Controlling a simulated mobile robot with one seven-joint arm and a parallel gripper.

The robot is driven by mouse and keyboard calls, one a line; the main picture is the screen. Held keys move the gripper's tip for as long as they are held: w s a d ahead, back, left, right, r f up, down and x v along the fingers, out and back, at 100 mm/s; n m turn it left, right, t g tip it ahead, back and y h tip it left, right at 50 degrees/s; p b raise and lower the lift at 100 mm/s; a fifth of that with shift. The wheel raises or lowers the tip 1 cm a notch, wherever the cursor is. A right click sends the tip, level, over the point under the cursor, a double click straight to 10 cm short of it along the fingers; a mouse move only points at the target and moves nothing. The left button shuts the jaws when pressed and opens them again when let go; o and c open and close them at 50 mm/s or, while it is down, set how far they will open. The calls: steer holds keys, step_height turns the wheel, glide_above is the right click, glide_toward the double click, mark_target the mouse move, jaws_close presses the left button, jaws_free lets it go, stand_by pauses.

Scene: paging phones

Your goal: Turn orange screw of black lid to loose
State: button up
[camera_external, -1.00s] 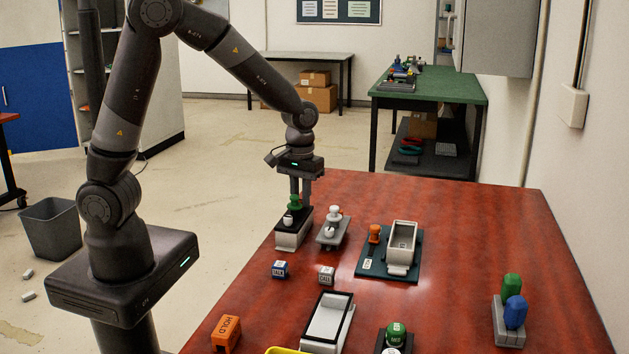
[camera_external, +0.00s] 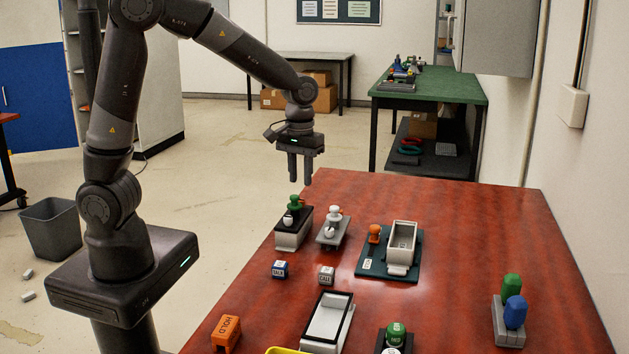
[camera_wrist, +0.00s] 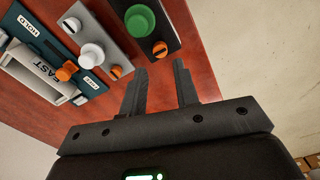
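The black lid (camera_external: 281,214) lies on a pale box near the table's left edge, with a green knob (camera_external: 295,203) on top. In the wrist view the black lid (camera_wrist: 172,32) shows its green knob (camera_wrist: 140,20) and its orange screw (camera_wrist: 160,49). The screw has a dark diagonal slot; I cannot tell whether it is tight or loose. My gripper (camera_external: 300,180) hangs above and beyond the lid, with its fingers apart and empty. In the wrist view the open gripper (camera_wrist: 160,72) points toward the lid's screw end without touching it.
A grey lid (camera_external: 329,236) with a white knob stands close on the right. Beyond it, a dark green board (camera_external: 372,269) holds an orange knob (camera_external: 374,233) and a grey open box (camera_external: 403,233). Two small labelled cubes (camera_external: 280,269) (camera_external: 326,275) lie nearer. The table's far end is clear.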

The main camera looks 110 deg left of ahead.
mark_target(301, 200)
step_height(301, 200, up, 5)
steer(key=shift+f, duration=0.1)
stand_by(0.6)
steer(key=s+d+r+m+t, duration=0.2)
steer(key=s+d+m, duration=0.2)
steer(key=d, duration=0.5)
steer(key=s+d+r+m+t, duration=0.1)
steer(key=s+d+r+m, duration=0.2)
steer(key=d+m, duration=0.3)
steer(key=s+d+r+m+t, duration=0.2)
steer(key=s+d+m, duration=0.3)
steer(key=d, duration=0.7)
steer(key=shift+s+r+t, duration=0.2)
steer(key=shift+r+t, duration=0.1)
